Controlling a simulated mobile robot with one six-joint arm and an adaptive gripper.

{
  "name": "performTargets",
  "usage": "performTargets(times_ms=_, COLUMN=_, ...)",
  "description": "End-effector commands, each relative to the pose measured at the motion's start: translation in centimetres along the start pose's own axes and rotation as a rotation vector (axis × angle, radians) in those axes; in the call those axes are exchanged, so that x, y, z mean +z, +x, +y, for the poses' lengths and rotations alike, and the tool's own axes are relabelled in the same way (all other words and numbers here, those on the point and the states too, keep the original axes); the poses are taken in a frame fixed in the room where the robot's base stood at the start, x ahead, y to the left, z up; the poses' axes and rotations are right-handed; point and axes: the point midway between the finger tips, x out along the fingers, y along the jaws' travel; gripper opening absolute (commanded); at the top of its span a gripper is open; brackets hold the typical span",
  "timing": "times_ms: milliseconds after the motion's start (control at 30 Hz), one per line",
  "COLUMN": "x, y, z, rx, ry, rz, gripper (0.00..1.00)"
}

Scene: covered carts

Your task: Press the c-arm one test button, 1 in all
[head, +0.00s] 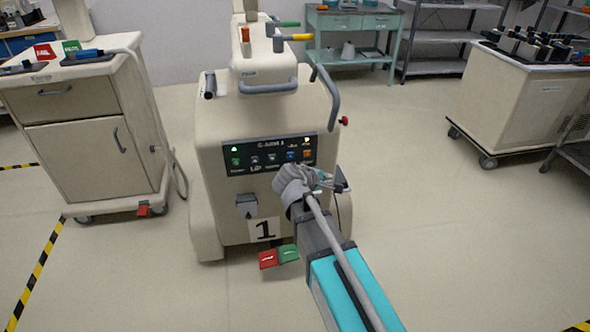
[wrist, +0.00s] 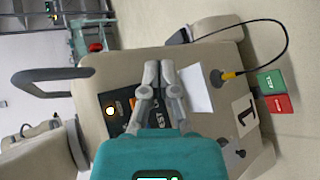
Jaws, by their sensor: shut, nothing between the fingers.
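The C-arm cart marked 1 (head: 215,120) stands in the middle of the head view. Its black control panel (head: 270,155) carries a row of small coloured buttons, with a green one (head: 236,161) at the left, a blue one (head: 291,156) and an orange one (head: 307,155) at the right. Their labels are too small to read. I cannot tell contact.
A red pedal (head: 268,259) and a green pedal (head: 289,253) lie at the cart's foot. A cable (wrist: 284,45) loops beside the cart. Another cart (head: 95,130) stands left and a covered one (head: 515,105) right. The floor between is clear.

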Motion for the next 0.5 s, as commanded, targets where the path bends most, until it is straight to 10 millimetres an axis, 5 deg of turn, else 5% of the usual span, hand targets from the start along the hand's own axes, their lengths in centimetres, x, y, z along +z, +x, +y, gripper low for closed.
performTargets(times_ms=200, x=-5.5, y=0.0, z=-1.7, rx=0.173, ry=-0.177, rz=0.033, gripper=0.0)
performTargets(times_ms=500, x=-9.7, y=-1.3, z=-2.2, rx=0.325, ry=-0.33, rz=0.049, gripper=0.0)
